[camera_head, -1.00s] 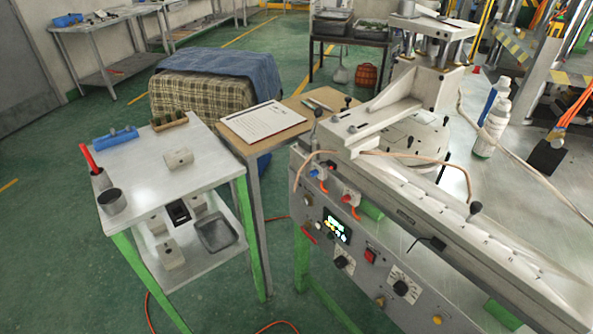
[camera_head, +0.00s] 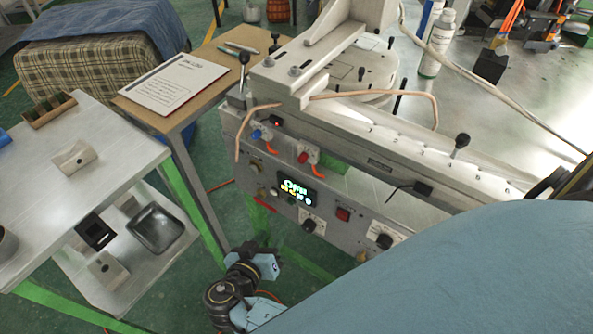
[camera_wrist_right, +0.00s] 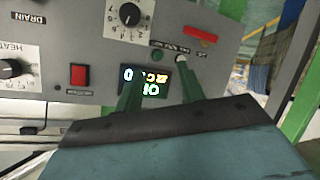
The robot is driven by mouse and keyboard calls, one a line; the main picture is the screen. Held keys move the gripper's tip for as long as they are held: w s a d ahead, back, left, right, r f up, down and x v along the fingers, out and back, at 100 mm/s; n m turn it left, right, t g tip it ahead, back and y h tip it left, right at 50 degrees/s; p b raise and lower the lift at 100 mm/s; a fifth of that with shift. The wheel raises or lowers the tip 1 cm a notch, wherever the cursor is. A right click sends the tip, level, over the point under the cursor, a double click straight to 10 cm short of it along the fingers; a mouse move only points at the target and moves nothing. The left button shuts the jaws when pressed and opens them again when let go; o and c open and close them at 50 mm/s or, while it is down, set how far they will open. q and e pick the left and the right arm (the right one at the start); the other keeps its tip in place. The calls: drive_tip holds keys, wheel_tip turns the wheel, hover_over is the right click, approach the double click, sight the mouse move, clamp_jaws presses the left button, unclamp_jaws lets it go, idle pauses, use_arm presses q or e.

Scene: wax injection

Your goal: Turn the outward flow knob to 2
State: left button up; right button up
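The machine's front panel (camera_head: 330,199) carries a dial knob (camera_head: 310,225) below the lit display (camera_head: 297,190) and another dial (camera_head: 383,240) further right. I cannot read which is the outward flow knob. In the right wrist view the panel is turned over, with the first dial (camera_wrist_right: 130,14) at the top and the display (camera_wrist_right: 146,82) below it. My right gripper (camera_head: 262,285) is low in front of the panel. In the right wrist view its two fingers (camera_wrist_right: 160,72) stand apart, empty, and touch no knob. My left gripper is not in view.
A red switch (camera_head: 343,213) sits between the dials; a blue valve (camera_head: 262,133) and a red valve (camera_head: 307,157) sit above. The heater dial (camera_wrist_right: 10,68) is left in the wrist view. A side table (camera_head: 75,195) stands left. My large blue arm part covers the lower right.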

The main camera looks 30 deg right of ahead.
wheel_tip(320, 180, up, 14)
drive_tip(key=a+r+m+h+b, duration=0.1)
drive_tip(key=m+h, duration=0.4)
drive_tip(key=m, duration=0.4)
drive_tip(key=g+p, duration=0.1)
approach(301, 161)
drive_tip(key=x, duration=0.2)
drive_tip(key=shift+m+h, duration=0.3)
drive_tip(key=shift+m, duration=0.1)
drive_tip(key=p+x, duration=0.1)
drive_tip(key=x, duration=0.5)
drive_tip(key=shift+w+d+f, duration=0.15)
drive_tip(key=shift+w+d, duration=0.15)
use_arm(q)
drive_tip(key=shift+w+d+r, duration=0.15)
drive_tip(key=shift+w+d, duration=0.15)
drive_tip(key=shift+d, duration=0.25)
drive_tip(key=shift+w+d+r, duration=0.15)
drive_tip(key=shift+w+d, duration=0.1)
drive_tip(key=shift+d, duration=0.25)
